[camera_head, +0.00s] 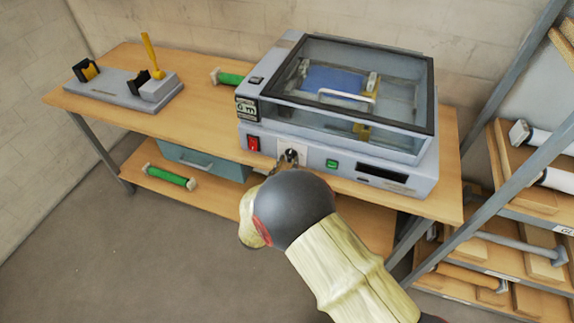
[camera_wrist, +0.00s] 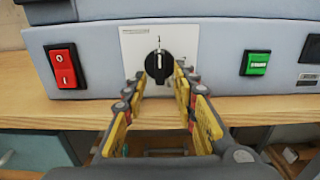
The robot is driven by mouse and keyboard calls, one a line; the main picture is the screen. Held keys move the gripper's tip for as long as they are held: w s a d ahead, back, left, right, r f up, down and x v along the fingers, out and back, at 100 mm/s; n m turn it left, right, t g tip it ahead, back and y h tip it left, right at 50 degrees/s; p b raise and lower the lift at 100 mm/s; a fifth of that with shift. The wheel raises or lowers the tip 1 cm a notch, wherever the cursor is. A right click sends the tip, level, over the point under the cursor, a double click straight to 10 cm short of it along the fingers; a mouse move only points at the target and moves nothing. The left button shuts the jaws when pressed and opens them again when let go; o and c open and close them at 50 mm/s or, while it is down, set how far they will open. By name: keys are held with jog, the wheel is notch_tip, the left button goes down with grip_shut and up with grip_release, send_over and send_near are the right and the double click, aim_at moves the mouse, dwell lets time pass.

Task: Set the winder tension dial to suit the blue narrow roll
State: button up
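The tension dial (camera_wrist: 159,66) is a black knob on a white plate on the laminator's front panel. Its white pointer line stands about upright, under a small mark that looks like a 1. My gripper (camera_wrist: 159,76) is open, its fingertips left and right of the knob with small gaps showing; I cannot tell how far short of the panel they are. In the head view my gripper (camera_head: 290,160) is at the dial, which it partly hides. The blue roll (camera_head: 332,80) lies inside the laminator (camera_head: 250,122) under the clear lid.
A red rocker switch (camera_wrist: 63,66) is left of the dial and a green button (camera_wrist: 258,63) right of it. The bench (camera_head: 210,130) carries a green roll (camera_head: 230,79) and a grey stand (camera_head: 120,92). A shelf rack (camera_head: 505,185) with rolls stands at right.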

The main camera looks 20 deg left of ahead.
jog(key=s, duration=1.2)
jog(key=shift+a, duration=0.45)
